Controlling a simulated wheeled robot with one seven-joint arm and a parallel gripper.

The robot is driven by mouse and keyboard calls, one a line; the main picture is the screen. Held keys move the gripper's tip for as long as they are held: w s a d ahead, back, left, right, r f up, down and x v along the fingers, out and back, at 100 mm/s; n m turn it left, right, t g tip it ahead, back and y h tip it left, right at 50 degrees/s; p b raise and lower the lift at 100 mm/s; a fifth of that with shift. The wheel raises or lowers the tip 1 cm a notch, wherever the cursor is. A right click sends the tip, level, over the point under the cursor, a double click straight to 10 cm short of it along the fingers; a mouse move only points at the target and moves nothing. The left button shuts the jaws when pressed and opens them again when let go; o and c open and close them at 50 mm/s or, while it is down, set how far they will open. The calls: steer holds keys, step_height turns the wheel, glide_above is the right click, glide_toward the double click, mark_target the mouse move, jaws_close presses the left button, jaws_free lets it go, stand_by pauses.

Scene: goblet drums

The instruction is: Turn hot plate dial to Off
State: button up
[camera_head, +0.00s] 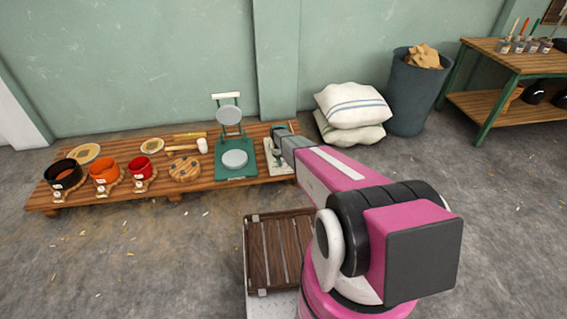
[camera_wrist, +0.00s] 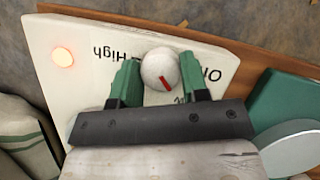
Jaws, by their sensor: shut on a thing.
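The hot plate dial (camera_wrist: 160,67) is a round white knob with a red mark. In the wrist view the mark points toward the lower right. My gripper (camera_wrist: 158,80) is shut on the dial, one green finger on each side. The white panel (camera_wrist: 75,30) around it carries upside-down lettering. "High" reads on the left, and a word starting with "O" on the right is partly covered by the right finger. A red light (camera_wrist: 63,57) glows at the panel's left. In the head view the white panel (camera_head: 270,158) is at the platform's right end, partly hidden by my arm.
A green stand with a round plate (camera_head: 235,160) is just left of the panel. Red, orange and black pots (camera_head: 104,171) stand farther left on the low wooden platform (camera_head: 215,184). White sacks (camera_head: 352,105) and a grey bin (camera_head: 412,100) are behind, right.

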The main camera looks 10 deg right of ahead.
steer(key=n, duration=0.2)
steer(key=n+t+h, duration=0.1)
steer(key=n, duration=0.1)
steer(key=shift+s+a+n+h, duration=0.1)
steer(key=shift+n+h, duration=0.2)
steer(key=shift+n+t+h, duration=0.4)
steer(key=shift+n+t, duration=0.4)
steer(key=shift+n, duration=1.5)
steer(key=o, duration=0.9)
steer(key=v, duration=1)
steer(key=shift+a+r, duration=0.15)
steer(key=shift+r, duration=0.2)
